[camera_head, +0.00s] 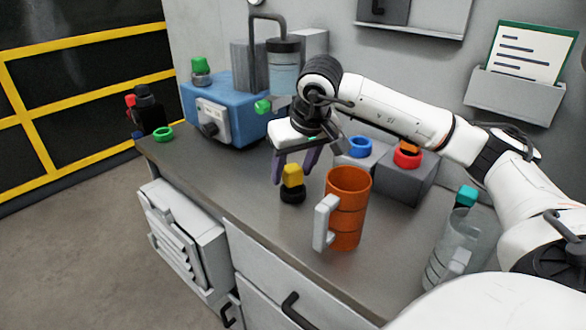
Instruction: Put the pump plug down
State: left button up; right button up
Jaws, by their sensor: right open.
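The pump plug (292,185), which I take to be the small yellow piece with a round black base, stands upright on the grey worktop (215,180). My right gripper (295,168) is just above and around the plug's top, pointing down. Its two dark fingers are apart, with the yellow top showing near and below their tips. I cannot tell whether a finger touches it. My left gripper is not in view.
An orange mug (348,205) stands close right of the plug. A blue machine (225,115) is behind left, grey blocks with a blue ring (360,147) and red ring (407,155) behind right. A clear jug (455,245) stands at right. The worktop's front left is clear.

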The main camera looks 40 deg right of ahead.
jog(key=p+v, duration=0.1)
jog(key=v, duration=1.1)
jog(key=shift+a+r, duration=0.1)
